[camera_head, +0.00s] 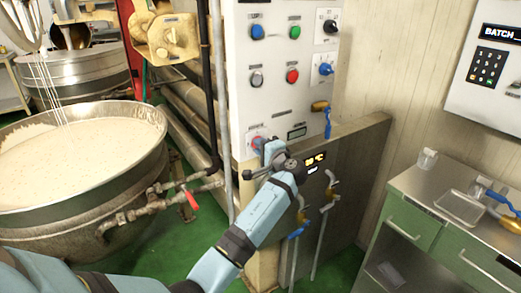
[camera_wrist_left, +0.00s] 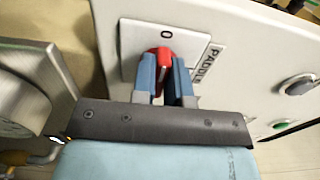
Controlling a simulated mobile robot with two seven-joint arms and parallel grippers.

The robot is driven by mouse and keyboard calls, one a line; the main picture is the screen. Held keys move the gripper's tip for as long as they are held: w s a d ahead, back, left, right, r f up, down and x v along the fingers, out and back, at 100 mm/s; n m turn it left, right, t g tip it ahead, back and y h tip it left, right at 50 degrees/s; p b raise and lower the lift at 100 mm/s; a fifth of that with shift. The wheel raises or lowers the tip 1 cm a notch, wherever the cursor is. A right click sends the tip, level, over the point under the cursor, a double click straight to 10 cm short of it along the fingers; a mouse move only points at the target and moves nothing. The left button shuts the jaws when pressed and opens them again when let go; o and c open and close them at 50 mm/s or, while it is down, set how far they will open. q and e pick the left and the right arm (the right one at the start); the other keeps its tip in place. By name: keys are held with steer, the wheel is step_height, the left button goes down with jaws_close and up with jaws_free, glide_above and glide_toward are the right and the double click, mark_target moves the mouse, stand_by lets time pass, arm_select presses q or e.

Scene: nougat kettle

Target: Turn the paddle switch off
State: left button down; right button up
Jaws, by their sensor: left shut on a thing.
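The paddle switch is a red rotary knob (camera_wrist_left: 163,60) on a pale square plate, with a "0" mark above it and a "PADDLE" label (camera_wrist_left: 207,65) beside it in the left wrist view. My left gripper (camera_wrist_left: 164,78) is shut on the knob, one blue finger on each side. The knob's grip runs roughly toward the "0" in that view; its exact angle is partly hidden by the fingers. In the head view my left gripper (camera_head: 268,149) is at the lower left of the white control panel (camera_head: 262,100), largely covering the switch. My right gripper is not in view.
Blue, green and red buttons and rotary knobs sit higher on the panel. A kettle (camera_head: 85,165) of pale mixture stands left, with a red-handled valve (camera_head: 191,199) near my arm. Blue-handled valves (camera_head: 299,230) hang below the panel. A green cabinet (camera_head: 411,220) stands right.

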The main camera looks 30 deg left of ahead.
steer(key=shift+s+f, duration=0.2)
arm_select(q)
steer(key=c, duration=1.1)
jaws_free()
steer(key=shift+c, duration=0.2)
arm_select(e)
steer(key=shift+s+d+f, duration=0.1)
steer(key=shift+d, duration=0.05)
arm_select(q)
steer(key=v, duration=1.4)
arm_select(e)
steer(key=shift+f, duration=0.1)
